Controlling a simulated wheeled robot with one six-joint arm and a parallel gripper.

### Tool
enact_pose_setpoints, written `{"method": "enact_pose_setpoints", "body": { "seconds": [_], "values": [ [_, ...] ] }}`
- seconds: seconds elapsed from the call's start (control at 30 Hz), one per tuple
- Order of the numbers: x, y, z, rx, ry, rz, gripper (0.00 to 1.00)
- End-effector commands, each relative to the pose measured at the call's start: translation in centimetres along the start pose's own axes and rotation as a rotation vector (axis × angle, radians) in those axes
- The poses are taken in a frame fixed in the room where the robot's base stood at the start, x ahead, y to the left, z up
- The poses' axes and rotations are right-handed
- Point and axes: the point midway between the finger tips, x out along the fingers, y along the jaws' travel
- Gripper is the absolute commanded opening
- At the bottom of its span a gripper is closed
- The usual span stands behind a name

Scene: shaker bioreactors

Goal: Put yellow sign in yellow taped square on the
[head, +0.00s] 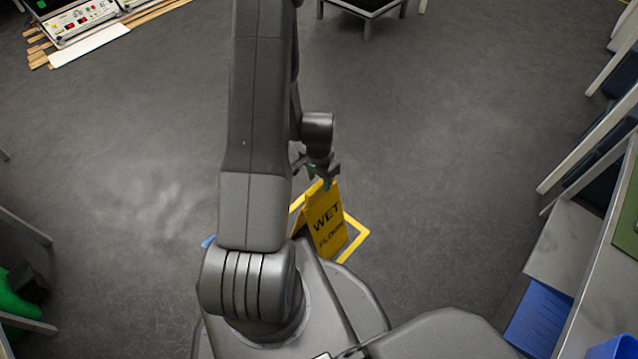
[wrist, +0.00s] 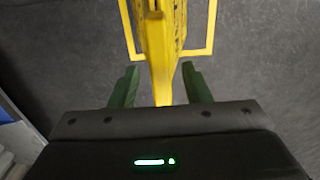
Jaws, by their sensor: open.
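The yellow wet-floor sign (head: 325,219) stands upright on the dark floor in the head view, close to my base. Yellow tape (head: 355,243) marks a square on the floor around the sign's foot; my arm and base hide part of it. In the wrist view the sign (wrist: 161,45) is seen from above, with tape (wrist: 208,30) on both sides of it. My gripper (head: 318,178) is at the top of the sign. Its green fingers (wrist: 157,85) are open, one on each side of the sign's top edge, with gaps visible on both sides.
A bench with blue bins (head: 540,318) runs along the right side. A low dark table (head: 368,12) stands at the top. Equipment on wooden slats (head: 75,20) is at the top left. A green object (head: 18,300) is at the left edge. The middle floor is clear.

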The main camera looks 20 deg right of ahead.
Motion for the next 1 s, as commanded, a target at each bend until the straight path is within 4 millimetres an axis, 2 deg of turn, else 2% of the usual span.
{"method": "enact_pose_setpoints", "body": {
  "seconds": [0.03,0.1,0.23,0.4,1.0],
  "values": [
    [-1.7,-0.1,-0.1,0.0,0.003,-0.002,0.43],
    [-3.2,0.0,0.0,0.0,0.002,-0.002,0.43],
    [-5.4,0.0,0.0,0.0,0.001,-0.001,0.43],
    [-7.1,0.0,0.0,0.0,0.0,0.0,0.43],
    [-7.4,0.0,0.0,0.0,-0.001,0.001,0.43]
  ]
}}
